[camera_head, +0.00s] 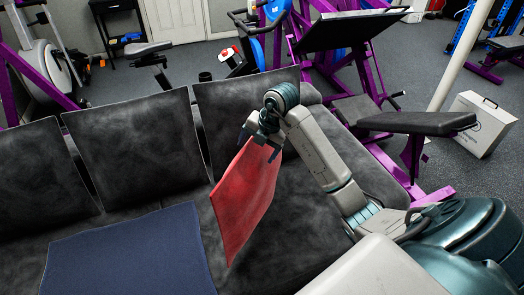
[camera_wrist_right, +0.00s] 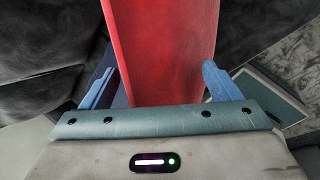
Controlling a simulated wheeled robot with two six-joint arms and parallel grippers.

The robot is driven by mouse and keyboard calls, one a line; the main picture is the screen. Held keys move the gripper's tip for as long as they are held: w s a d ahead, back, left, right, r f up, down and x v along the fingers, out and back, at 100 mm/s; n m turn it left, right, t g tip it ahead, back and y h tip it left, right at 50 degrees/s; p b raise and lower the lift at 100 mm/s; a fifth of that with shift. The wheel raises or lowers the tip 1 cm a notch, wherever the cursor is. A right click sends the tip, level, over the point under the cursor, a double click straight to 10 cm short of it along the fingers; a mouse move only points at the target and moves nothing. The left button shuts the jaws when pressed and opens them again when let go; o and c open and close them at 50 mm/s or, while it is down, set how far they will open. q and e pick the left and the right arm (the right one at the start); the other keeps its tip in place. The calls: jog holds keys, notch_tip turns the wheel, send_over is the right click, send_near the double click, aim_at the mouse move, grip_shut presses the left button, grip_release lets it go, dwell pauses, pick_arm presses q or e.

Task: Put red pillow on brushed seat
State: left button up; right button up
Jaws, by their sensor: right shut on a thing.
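The red pillow (camera_head: 246,195) hangs tilted from my right gripper (camera_head: 262,141), above the dark brushed seat (camera_head: 300,225) of the sofa. The gripper holds the pillow by its upper edge. In the right wrist view, the red pillow (camera_wrist_right: 165,50) lies between the two blue fingers of my right gripper (camera_wrist_right: 158,85). I cannot tell whether the pillow's lower corner touches the seat. My left gripper does not show.
A blue pillow (camera_head: 130,255) lies flat on the seat at the left. Dark back cushions (camera_head: 135,148) line the sofa's back. Purple gym machines (camera_head: 415,150) stand behind and to the right. A white case (camera_head: 478,124) stands on the floor at the right.

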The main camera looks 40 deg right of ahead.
jog(key=shift+w+d, duration=0.25)
jog(key=shift+d, duration=0.25)
jog(key=shift+w+d, duration=0.2)
jog(key=shift+d, duration=0.3)
jog(key=shift+d+f, duration=0.15)
notch_tip(320, 180, down, 3)
jog(key=shift+r+p, duration=0.1)
jog(key=shift+p, duration=0.55)
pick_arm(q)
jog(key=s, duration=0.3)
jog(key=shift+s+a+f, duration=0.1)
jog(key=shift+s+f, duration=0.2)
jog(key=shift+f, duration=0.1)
pick_arm(e)
jog(key=shift+f, duration=0.25)
jog(key=o, duration=1.9)
jog(key=shift+f, duration=0.1)
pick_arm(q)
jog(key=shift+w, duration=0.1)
